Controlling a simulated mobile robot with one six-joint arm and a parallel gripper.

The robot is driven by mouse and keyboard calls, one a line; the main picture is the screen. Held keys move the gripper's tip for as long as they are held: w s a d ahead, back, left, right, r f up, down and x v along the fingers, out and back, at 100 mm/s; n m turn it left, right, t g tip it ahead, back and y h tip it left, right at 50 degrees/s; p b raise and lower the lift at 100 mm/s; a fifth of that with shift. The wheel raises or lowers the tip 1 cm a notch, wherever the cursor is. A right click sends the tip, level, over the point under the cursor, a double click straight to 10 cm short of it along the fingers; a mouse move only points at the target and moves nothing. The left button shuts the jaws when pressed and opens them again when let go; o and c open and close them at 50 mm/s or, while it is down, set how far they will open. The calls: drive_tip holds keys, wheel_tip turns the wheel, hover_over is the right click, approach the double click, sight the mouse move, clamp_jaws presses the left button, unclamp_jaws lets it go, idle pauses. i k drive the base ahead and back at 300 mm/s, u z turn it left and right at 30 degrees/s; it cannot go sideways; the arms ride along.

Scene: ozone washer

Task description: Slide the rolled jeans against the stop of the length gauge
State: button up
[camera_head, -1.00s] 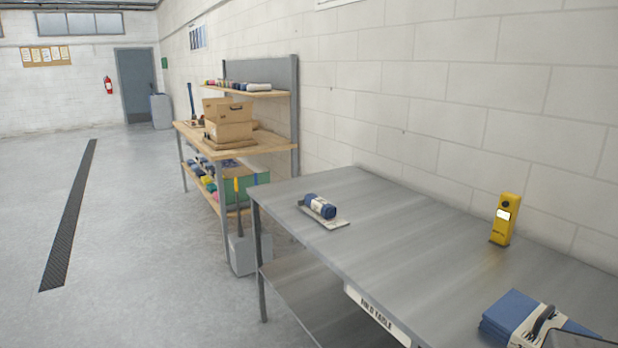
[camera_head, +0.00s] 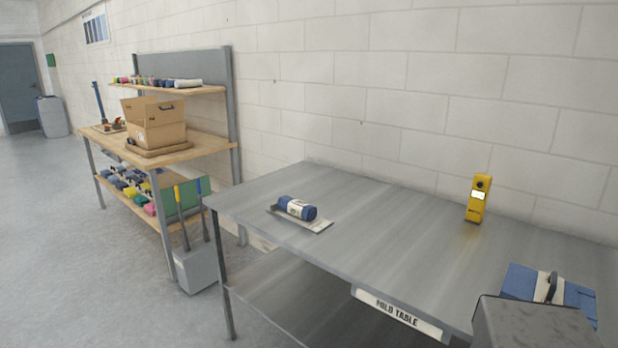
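The rolled jeans (camera_head: 298,208) are a dark blue roll with a pale band around the middle. They lie on the length gauge (camera_head: 318,225), a flat light-grey plate near the left end of the metal fold table. A low dark upright piece (camera_head: 272,209) shows at the gauge's left end, beside the roll. I cannot tell whether the roll touches it. The plate is bare to the right of the roll. My gripper is not in view.
The fold table (camera_head: 390,235) is mostly clear. A yellow device (camera_head: 478,198) stands at its back. Folded blue jeans (camera_head: 525,281) lie at the right, partly behind a dark grey block (camera_head: 535,325). A wooden bench (camera_head: 190,150) with a cardboard box (camera_head: 155,122) stands at the left.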

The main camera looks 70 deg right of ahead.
sight(304, 211)
drive_tip(key=z, duration=0.7)
drive_tip(key=i, duration=1)
drive_tip(key=z, duration=0.6)
